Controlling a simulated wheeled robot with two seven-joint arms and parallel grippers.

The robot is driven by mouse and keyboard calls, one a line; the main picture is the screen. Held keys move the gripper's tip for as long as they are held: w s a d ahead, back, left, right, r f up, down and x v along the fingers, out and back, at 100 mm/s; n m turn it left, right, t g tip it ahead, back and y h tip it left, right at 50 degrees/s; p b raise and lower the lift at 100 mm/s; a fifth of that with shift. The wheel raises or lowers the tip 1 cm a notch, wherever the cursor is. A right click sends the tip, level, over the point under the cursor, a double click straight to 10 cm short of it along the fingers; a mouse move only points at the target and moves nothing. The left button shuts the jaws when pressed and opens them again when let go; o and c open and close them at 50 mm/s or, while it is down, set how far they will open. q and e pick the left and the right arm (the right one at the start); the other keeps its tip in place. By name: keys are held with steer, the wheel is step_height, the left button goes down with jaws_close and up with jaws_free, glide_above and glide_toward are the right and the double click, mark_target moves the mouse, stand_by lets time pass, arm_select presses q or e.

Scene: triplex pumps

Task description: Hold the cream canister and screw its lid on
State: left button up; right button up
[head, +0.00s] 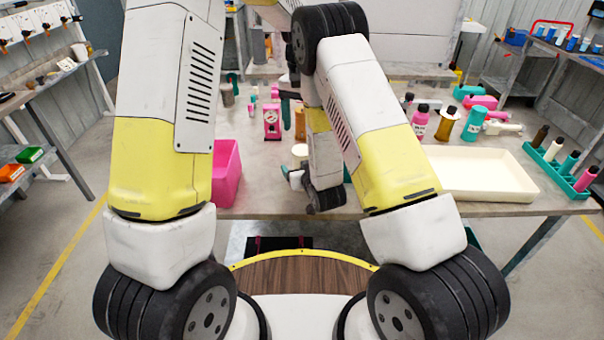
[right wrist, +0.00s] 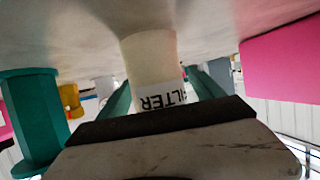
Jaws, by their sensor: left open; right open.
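The cream canister (right wrist: 150,60) stands on the table in the right wrist view, which shows it upside down, with a dark "FILTER" label. My right gripper (right wrist: 160,88) is open, with a green finger on each side of the canister; contact cannot be told. The canister's upper end is hidden behind the gripper body. In the head view, a pale bit of it shows beside my right wrist. My left gripper (head: 291,122) is open above the table near the middle, its dark green fingers pointing down. I cannot make out the lid.
A pink bin (head: 227,172) stands left of my right gripper; it also shows in the right wrist view (right wrist: 281,55). A pink device with a dial (head: 271,122) stands behind. A cream tray (head: 480,192) and several bottles are on the right. A teal post (right wrist: 33,115) stands nearby.

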mark_target(302, 150)
jaws_close()
stand_by(0.3)
arm_select(q)
steer(key=n, duration=0.9)
steer(key=shift+f, duration=4.05)
